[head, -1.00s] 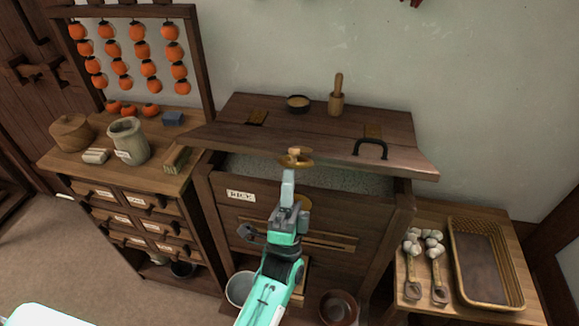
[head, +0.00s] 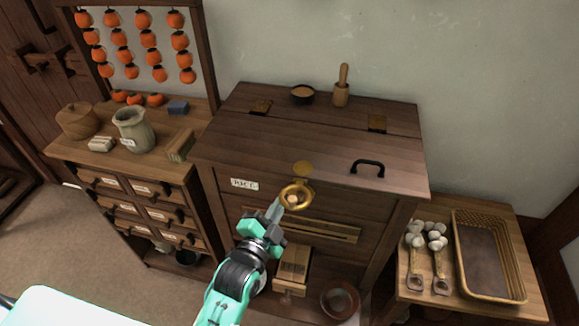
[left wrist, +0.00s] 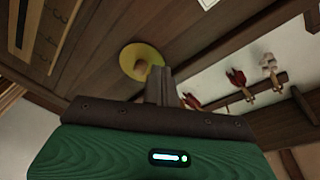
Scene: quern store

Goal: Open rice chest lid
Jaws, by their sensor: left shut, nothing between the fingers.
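The rice chest (head: 320,222) is a dark wooden box with a paper label on its front. Its hinged front lid (head: 260,150) lies down and no rice shows. In the left wrist view a brass disc with a knob (left wrist: 142,64) is beside the fingers (left wrist: 160,85).
A small bowl (head: 302,94) and a pestle in a mortar (head: 341,90) stand on the chest's rear top. A drawer cabinet (head: 150,190) with a jar (head: 132,132) is on the left. A low table with a basket tray (head: 488,255) is on the right.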

